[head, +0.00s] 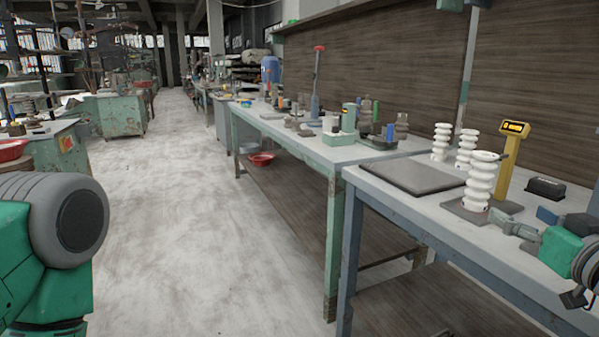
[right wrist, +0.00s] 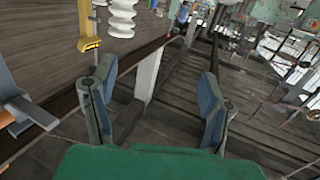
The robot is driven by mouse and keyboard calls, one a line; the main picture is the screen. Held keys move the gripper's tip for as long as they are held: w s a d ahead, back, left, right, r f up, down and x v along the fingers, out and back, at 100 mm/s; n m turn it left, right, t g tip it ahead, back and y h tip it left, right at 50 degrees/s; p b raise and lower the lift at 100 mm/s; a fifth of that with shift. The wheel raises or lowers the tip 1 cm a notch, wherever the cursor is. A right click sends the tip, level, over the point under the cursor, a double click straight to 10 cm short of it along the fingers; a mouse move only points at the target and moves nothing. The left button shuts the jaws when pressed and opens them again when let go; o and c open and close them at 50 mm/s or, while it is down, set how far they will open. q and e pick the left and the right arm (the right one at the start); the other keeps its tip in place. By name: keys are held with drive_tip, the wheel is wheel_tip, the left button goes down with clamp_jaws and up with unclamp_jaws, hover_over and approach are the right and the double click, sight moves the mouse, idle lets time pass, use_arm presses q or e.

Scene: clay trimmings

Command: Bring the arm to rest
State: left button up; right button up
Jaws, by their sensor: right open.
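My right gripper (head: 512,228) is at the right edge of the head view, over the near bench, with its green body behind grey fingers. In the right wrist view its two blue-grey fingers (right wrist: 157,95) stand wide apart with nothing between them. A large green and grey link of my left arm fills the lower left of the head view. My left gripper is out of sight.
The near bench (head: 399,200) holds a dark flat plate (head: 414,178), white ribbed pieces (head: 482,181), a yellow stand (head: 511,155) and a black box (head: 545,188). The ribbed piece closest to me is near my right gripper. The floor aisle (head: 190,220) is clear.

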drive_tip(key=s+a+f+g+p, duration=0.1)
drive_tip(key=s+a+f+g, duration=0.15)
drive_tip(key=f, duration=0.45)
drive_tip(key=s+a+f+g+p, duration=0.1)
drive_tip(key=a+f+g, duration=0.15)
drive_tip(key=f, duration=0.45)
drive_tip(key=s+a+f+g, duration=0.1)
drive_tip(key=s+f+g, duration=0.15)
drive_tip(key=f, duration=0.55)
drive_tip(key=s+a+f+g+p, duration=0.1)
drive_tip(key=s+a+f+g, duration=0.1)
drive_tip(key=s+f+g, duration=0.2)
drive_tip(key=s+a+f+g+p, duration=0.1)
drive_tip(key=s+f+g, duration=0.4)
drive_tip(key=s+f, duration=0.6)
drive_tip(key=s, duration=0.7)
drive_tip(key=shift+a+f+h, duration=0.3)
drive_tip(key=shift+a, duration=0.05)
drive_tip(key=shift+w+d+f+g, duration=0.1)
drive_tip(key=shift+d+g, duration=0.15)
drive_tip(key=shift+a, duration=0.15)
